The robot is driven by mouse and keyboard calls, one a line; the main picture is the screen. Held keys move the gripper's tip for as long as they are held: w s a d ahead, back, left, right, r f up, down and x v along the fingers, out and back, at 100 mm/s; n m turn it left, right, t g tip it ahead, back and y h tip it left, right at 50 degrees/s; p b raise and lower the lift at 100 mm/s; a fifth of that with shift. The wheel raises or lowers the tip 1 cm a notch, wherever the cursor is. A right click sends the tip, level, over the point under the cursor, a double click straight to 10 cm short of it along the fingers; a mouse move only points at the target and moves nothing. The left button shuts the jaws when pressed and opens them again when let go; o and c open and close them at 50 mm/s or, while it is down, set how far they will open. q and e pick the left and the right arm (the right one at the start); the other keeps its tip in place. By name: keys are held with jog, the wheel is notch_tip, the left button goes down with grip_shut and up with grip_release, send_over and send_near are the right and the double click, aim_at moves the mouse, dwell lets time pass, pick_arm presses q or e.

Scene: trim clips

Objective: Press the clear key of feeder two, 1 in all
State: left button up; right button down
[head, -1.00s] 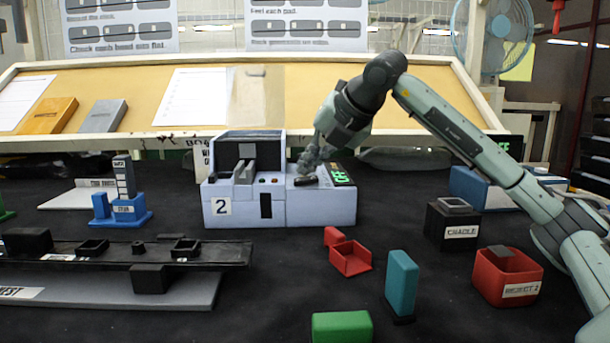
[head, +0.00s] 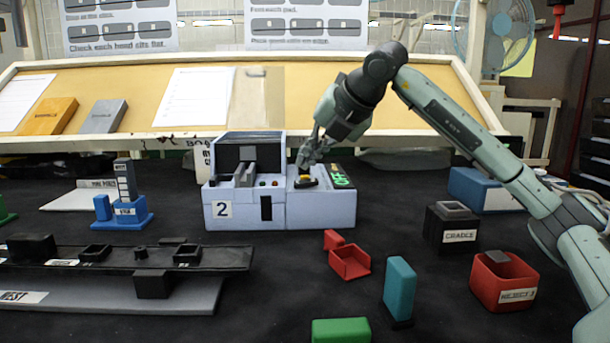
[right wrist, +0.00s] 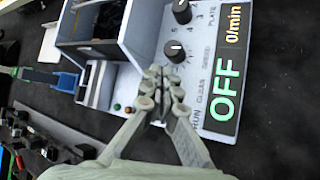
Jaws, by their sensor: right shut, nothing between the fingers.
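Feeder two (head: 235,212) is a pale lilac box marked "2" on the dark table. My right gripper (head: 303,164) is shut and empty, pointing down just above that key; contact cannot be told. In the right wrist view my shut fingertips (right wrist: 166,82) lie over the panel beside the CLEAR and RUN lettering (right wrist: 200,95), hiding what is beneath them. The display (right wrist: 226,95) there reads OFF and 0/min. My left gripper is not in view.
Two black knobs (right wrist: 176,51) sit close to my fingertips. A red scoop-like part (head: 350,262), a teal block (head: 399,288), the black cradle (head: 450,228) and a red reject bin (head: 505,282) stand in front and to the right. A dark rail (head: 110,256) lies left.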

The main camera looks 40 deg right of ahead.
aim_at(308, 177)
jog(key=shift+r+p, duration=2.2)
jog(key=shift+r, duration=0.35)
jog(key=shift+f, duration=0.1)
